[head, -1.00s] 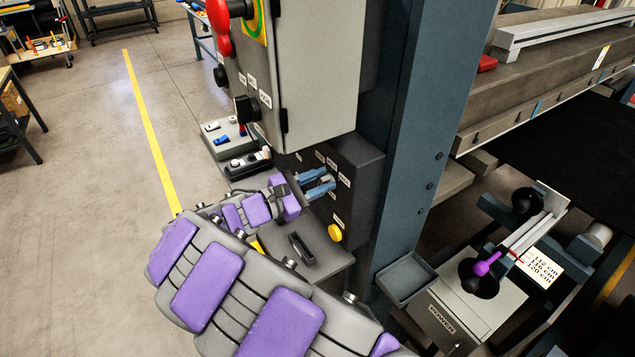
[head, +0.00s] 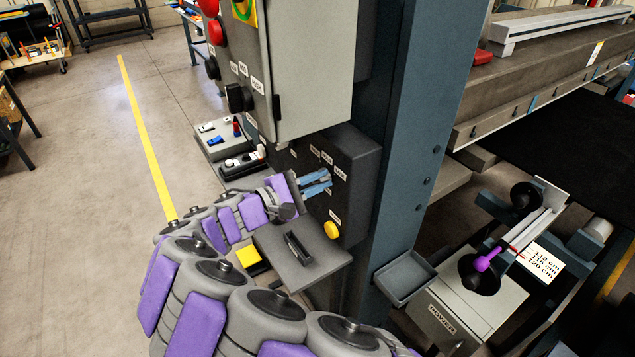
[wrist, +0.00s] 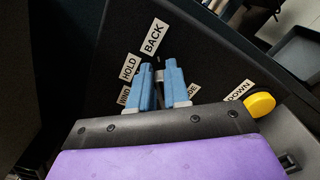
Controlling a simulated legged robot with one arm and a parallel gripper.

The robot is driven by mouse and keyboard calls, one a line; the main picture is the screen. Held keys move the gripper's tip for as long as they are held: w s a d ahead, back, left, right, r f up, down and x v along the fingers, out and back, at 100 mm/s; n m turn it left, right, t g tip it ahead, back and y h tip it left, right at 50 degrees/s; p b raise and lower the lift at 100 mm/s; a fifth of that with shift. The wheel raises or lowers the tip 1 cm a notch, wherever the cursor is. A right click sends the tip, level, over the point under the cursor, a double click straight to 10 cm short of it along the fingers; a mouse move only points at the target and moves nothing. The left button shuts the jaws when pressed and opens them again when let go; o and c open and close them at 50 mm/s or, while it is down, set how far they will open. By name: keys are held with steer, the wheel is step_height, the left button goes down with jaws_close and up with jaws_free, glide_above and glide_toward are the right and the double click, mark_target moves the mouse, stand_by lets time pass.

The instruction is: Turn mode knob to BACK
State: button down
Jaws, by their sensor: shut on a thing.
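The dark control panel (head: 360,165) carries the mode knob, with white labels around it. In the wrist view my gripper (wrist: 160,88) has its two blue fingers on either side of the knob (wrist: 159,76), shut on it. Only a small part of the knob shows between the fingers. The BACK label (wrist: 154,36) lies just beyond the fingertips, with the HOLD label (wrist: 129,67) to its left. The WIND label is partly covered by the left finger. In the head view my gripper (head: 315,182) reaches the panel from the left. The knob's exact pointing direction cannot be told.
A yellow button (head: 331,230) sits below the knob, beside the DOWN label (wrist: 239,90). A grey shelf (head: 325,255) with a black handle juts out below my wrist. The grey control box (head: 310,75) hangs above. A blue-grey post (head: 415,150) stands to the right.

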steer(key=shift+f, duration=0.35)
steer(key=c, duration=1.3)
jaws_free()
steer(key=shift+o, duration=0.7)
steer(key=shift+w+a, duration=0.15)
steer(key=shift+w, duration=0.05)
steer(key=shift+o, duration=0.3)
steer(key=shift+w+a, duration=0.15)
steer(key=shift+a, duration=0.05)
steer(key=shift+r, duration=0.1)
steer(key=p+v, duration=0.3)
steer(key=v, duration=1.4)
steer(key=shift+a, duration=0.2)
